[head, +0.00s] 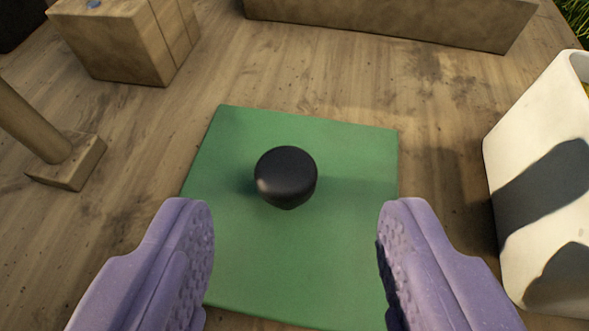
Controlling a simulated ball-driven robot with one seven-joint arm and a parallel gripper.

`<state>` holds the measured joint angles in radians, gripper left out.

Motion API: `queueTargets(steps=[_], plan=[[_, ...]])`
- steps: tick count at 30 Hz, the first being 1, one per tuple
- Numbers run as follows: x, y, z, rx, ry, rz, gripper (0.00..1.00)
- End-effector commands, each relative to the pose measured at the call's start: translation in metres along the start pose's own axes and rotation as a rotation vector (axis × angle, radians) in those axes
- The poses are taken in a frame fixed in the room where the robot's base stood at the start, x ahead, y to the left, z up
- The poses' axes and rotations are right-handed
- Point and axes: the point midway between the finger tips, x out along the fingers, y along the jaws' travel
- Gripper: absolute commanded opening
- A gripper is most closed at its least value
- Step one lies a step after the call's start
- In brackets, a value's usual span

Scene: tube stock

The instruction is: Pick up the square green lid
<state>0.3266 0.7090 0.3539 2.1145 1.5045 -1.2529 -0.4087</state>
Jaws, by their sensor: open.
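The square green lid (345,222) lies flat on the wooden surface in the middle of the head view. A round black knob (286,175) stands up near its centre. My gripper (296,215) is open, its two purple fingers apart at the lower left and lower right. The fingers overlap the lid's side edges in the picture, and the knob appears between them, a little beyond the fingertips. Nothing is held. The lid's near corners are partly hidden by the fingers.
A white container with dark patches (530,190) stands close on the right. A wooden post on a square base (66,163) is at the left. A wooden block (130,40) is at the back left, and a long wooden piece (390,22) lies across the back. Bare wood surrounds the lid.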

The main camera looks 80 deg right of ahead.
Motion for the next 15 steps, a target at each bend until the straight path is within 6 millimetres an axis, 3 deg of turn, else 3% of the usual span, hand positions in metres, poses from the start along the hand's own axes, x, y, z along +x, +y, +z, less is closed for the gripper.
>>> queueTargets(steps=[6, 15], plan=[[0.036, -0.004, 0.005, 0.001, -0.001, 0.001, 0.56], [0.040, -0.005, 0.002, 0.000, 0.000, -0.002, 0.54]])
